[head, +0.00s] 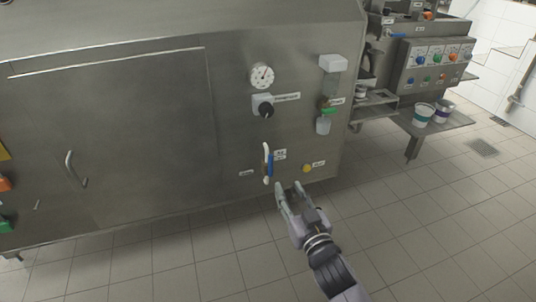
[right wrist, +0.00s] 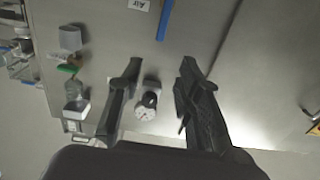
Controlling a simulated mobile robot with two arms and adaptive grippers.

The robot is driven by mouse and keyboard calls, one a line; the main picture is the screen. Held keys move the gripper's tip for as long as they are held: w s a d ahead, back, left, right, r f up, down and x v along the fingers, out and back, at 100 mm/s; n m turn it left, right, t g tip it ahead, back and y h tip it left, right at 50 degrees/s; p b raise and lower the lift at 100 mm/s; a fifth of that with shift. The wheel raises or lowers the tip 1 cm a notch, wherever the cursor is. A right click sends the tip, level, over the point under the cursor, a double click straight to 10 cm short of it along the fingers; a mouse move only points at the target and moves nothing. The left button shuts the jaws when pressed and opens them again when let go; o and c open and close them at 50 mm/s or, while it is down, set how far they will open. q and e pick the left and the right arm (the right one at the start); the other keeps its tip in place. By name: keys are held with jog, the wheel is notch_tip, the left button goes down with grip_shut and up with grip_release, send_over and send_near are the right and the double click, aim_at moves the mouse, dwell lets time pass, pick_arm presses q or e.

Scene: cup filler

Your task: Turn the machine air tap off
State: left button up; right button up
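The air tap's blue lever (head: 271,163) stands vertical on the steel machine front, next to a small label and a white curved part. The blue lever (right wrist: 165,19) also shows at the top of the right wrist view, near the label "Air" (right wrist: 139,4). My right gripper (head: 289,187) is open and empty, just below and right of the lever. In the right wrist view its two fingers (right wrist: 160,66) are spread apart with nothing between them. They look apart from the lever. My left gripper is not in view.
A gauge (head: 262,75), a black knob (head: 266,110) and a yellow button (head: 307,168) sit on the machine front. A filter unit with a green part (head: 328,110) is at the right. Cups (head: 423,115) stand on a side shelf. The tiled floor is clear.

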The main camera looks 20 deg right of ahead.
jog(key=b, duration=0.1)
send_near(271, 157)
jog(key=w, duration=0.2)
jog(key=w+b, duration=0.1)
jog(key=w, duration=0.6)
jog(key=shift+w+a, duration=0.1)
jog(key=shift+w, duration=0.7)
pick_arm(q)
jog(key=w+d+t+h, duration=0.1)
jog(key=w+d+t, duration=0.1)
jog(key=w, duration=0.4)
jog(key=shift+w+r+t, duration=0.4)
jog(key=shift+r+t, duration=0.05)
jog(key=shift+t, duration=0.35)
pick_arm(e)
jog(key=shift+c, duration=0.4)
grip_shut()
